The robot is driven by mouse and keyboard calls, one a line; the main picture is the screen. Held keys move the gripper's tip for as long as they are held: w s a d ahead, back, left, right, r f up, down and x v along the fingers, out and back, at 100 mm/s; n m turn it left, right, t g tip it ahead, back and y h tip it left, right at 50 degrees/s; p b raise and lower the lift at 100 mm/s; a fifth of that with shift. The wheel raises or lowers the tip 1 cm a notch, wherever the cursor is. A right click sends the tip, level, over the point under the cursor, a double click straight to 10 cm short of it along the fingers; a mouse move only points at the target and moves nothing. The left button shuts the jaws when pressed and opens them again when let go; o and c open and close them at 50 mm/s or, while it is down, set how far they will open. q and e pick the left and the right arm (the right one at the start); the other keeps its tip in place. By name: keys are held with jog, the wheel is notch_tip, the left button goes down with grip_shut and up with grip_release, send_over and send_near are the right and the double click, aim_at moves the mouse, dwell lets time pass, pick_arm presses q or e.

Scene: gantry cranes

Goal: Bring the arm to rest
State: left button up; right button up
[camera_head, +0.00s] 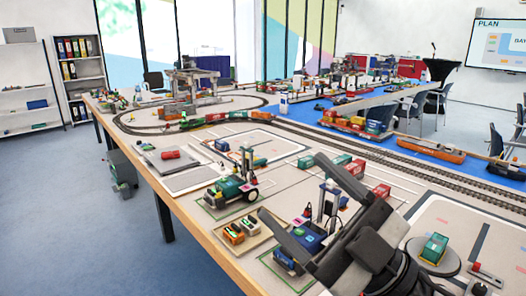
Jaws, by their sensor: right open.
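My right gripper (292,186) reaches in from the lower right, above the near part of the layout table (222,258). It is dark grey, its two fingers are spread wide, and nothing shows between them that it holds. A small blue vehicle with a mast (309,236) shows behind and between the fingers; the gripper hides part of it, and I cannot tell whether they touch. My left gripper is out of view.
A green truck (226,190) and a tray with orange pieces (234,236) stand left of my gripper. A green block (435,246) sits on a round grey disc to its right. Railway tracks (410,160) and model gantry cranes (190,85) lie beyond. Floor at left is mostly clear.

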jog(key=w+d+f+m+t+h, duration=0.5)
jog(key=d+f+m+t+h, duration=0.25)
jog(key=m+h, duration=0.6)
jog(key=s+d+f+m+g+h, duration=0.1)
jog(key=d+f+m+g+h, duration=0.45)
jog(key=f, duration=0.55)
jog(key=s+d+f+n+g+h, duration=0.1)
jog(key=s+d+f+n+g, duration=0.1)
jog(key=s+f+g, duration=1.3)
pick_arm(q)
jog(key=b, duration=0.2)
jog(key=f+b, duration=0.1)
jog(key=b, duration=0.1)
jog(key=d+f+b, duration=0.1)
jog(key=b, duration=0.2)
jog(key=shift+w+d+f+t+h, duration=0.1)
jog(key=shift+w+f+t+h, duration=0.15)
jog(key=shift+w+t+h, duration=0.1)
pick_arm(e)
jog(key=w+a+f+t+y, duration=0.1)
jog(key=a+f+t, duration=0.2)
jog(key=f+t, duration=0.2)
jog(key=w+a+f+t+y, duration=0.1)
jog(key=a+f+t, duration=0.2)
jog(key=f+t, duration=0.2)
notch_tip(320, 180, down, 3)
jog(key=shift+w+a+r+t+y, duration=0.15)
jog(key=shift+w+t+y, duration=0.25)
